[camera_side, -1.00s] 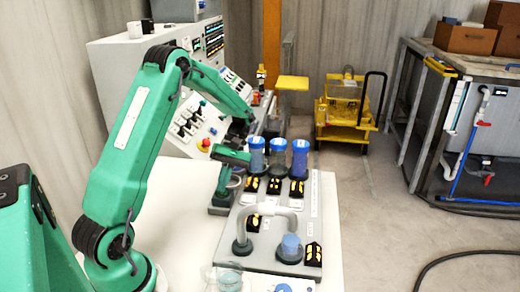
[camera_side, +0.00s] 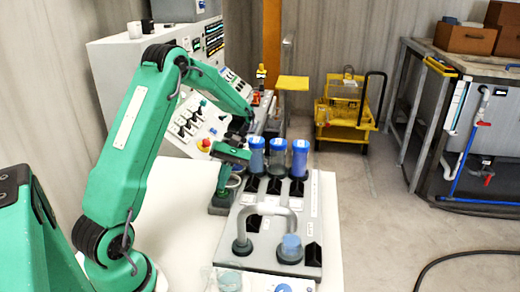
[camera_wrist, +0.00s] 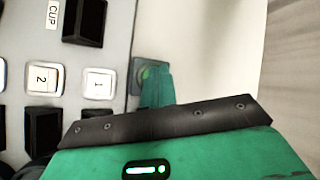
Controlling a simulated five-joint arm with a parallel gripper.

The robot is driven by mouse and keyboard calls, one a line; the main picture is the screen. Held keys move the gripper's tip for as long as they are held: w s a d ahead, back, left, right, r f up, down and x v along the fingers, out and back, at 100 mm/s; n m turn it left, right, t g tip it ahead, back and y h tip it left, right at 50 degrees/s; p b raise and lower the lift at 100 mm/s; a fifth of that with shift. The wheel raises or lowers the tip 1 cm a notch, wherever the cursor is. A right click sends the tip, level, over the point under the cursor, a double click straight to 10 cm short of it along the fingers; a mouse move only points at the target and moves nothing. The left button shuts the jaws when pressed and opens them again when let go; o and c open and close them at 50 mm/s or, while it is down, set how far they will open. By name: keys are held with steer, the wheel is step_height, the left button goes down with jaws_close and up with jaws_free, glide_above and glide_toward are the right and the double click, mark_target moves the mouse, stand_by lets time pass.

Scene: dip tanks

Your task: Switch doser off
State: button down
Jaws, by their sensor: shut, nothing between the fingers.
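The doser is a grey plate (camera_side: 312,200) with blue-topped clear cylinders (camera_side: 277,155), a bent grey pipe and several rocker switches (camera_side: 273,186). The rockers all look dark. In the wrist view, rockers (camera_wrist: 84,20) show beside labels "CUP", "1" and "2", also unlit. My gripper (camera_side: 220,196) is shut and empty, pointing down at the left edge of the plate.
A slanted control panel (camera_side: 207,122) with knobs and a red button stands behind my gripper. A clear vessel with blue (camera_side: 290,248) sits on the plate's front. The white table (camera_side: 180,190) is bare left of the plate. A yellow trolley (camera_side: 343,115) stands beyond.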

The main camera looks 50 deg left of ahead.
steer(key=shift+r, duration=0.1)
steer(key=shift+r, duration=2.9)
